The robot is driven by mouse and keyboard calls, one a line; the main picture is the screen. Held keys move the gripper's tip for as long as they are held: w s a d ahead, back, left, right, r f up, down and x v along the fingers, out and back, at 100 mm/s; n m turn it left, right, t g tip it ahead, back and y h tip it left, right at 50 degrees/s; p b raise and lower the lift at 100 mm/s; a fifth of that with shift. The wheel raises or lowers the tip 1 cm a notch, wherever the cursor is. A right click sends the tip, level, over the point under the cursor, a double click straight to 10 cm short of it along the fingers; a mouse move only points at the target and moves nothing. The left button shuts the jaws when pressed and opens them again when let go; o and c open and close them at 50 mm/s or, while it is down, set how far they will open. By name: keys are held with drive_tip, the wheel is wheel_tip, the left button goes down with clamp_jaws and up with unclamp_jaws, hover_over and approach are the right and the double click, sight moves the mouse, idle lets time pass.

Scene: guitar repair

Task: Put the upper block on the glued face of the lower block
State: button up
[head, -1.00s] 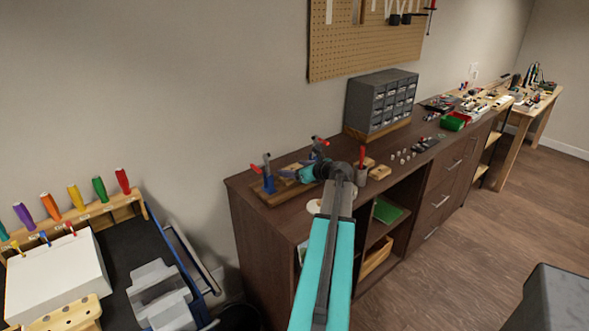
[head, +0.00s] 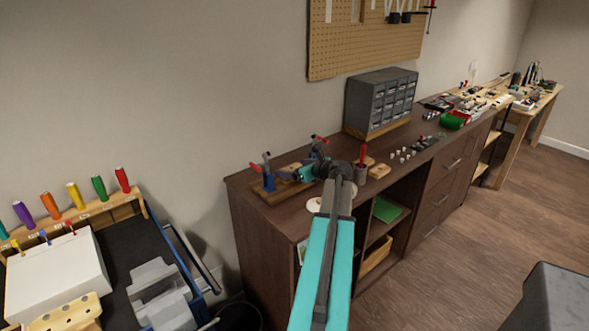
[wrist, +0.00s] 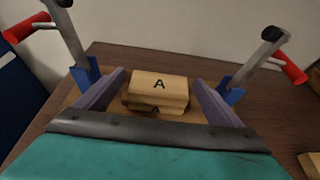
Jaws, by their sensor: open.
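In the wrist view a pale wooden upper block (wrist: 160,88) marked A lies on top of a lower block (wrist: 154,108), which also shows a letter A. Only the lower block's near edge shows; its glued face is hidden. The upper block looks roughly lined up with it. My gripper (wrist: 160,98) is open, with one purple-grey finger on each side of the blocks and a visible gap to each. In the head view my gripper (head: 300,174) is at the wooden clamping fixture (head: 268,194), and the blocks are too small to make out clearly.
Two blue clamps with red handles, left (wrist: 72,45) and right (wrist: 255,60), stand either side of the blocks. A cup with a red-handled tool (head: 361,172) and a wooden piece (head: 378,170) are to the right. A grey drawer cabinet (head: 380,103) stands behind.

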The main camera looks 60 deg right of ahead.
drive_tip(key=b+v, duration=0.1)
drive_tip(key=v, duration=1.1)
drive_tip(key=shift+b, duration=0.4)
drive_tip(key=shift+r, duration=0.15)
